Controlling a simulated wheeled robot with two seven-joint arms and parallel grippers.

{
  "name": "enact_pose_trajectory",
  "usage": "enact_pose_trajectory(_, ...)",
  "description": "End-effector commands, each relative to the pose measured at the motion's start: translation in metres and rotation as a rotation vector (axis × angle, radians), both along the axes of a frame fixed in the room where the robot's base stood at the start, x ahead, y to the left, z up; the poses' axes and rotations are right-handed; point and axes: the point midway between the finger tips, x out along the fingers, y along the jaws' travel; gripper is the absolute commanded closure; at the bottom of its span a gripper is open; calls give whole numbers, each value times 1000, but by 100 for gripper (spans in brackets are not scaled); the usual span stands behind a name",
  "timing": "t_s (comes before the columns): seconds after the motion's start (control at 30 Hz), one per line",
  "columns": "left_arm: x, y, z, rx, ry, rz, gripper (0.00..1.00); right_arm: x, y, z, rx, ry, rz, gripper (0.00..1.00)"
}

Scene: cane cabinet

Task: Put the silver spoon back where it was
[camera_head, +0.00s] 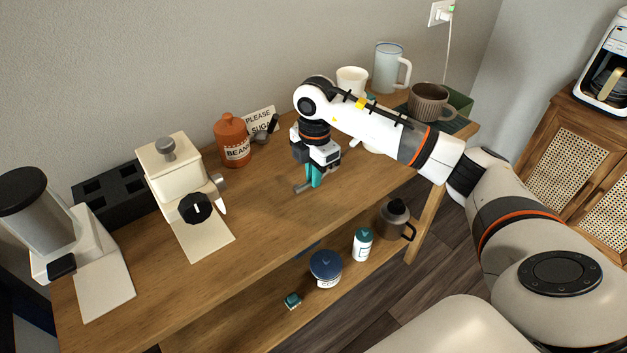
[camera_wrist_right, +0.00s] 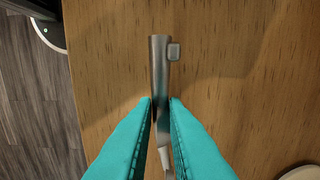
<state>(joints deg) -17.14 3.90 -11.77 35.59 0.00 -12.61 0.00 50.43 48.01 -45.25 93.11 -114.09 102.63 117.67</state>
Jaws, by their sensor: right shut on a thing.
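My right gripper (camera_head: 314,180), with teal fingers, is low over the wooden table top (camera_head: 260,215), left of the mugs. In the right wrist view its fingers (camera_wrist_right: 160,110) are shut on a slim silver metal piece, which I take for the silver spoon (camera_wrist_right: 158,68). It sticks out past the fingertips and has a small square tab on one side. In the head view a bit of the silver spoon (camera_head: 302,188) shows by the fingertips. I cannot tell if it touches the table. My left gripper is not in view.
An orange beans jar (camera_head: 232,140) and a small sign (camera_head: 260,120) stand at the back. A ribbed brown cup (camera_head: 429,101) is at the right. The front middle of the table is clear.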

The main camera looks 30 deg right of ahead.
Motion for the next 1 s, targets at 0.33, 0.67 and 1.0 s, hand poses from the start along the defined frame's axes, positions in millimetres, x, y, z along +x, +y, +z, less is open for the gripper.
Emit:
enact_pose_trajectory(0.33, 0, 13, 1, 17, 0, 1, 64, 0, 0, -23, 0, 1, 0, 100)
enact_pose_trajectory(0.67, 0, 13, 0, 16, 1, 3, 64, 0, 0, -26, -1, 1, 0, 66)
enact_pose_trajectory(1.0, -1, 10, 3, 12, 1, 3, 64, 0, 0, -20, 0, -1, 0, 66)
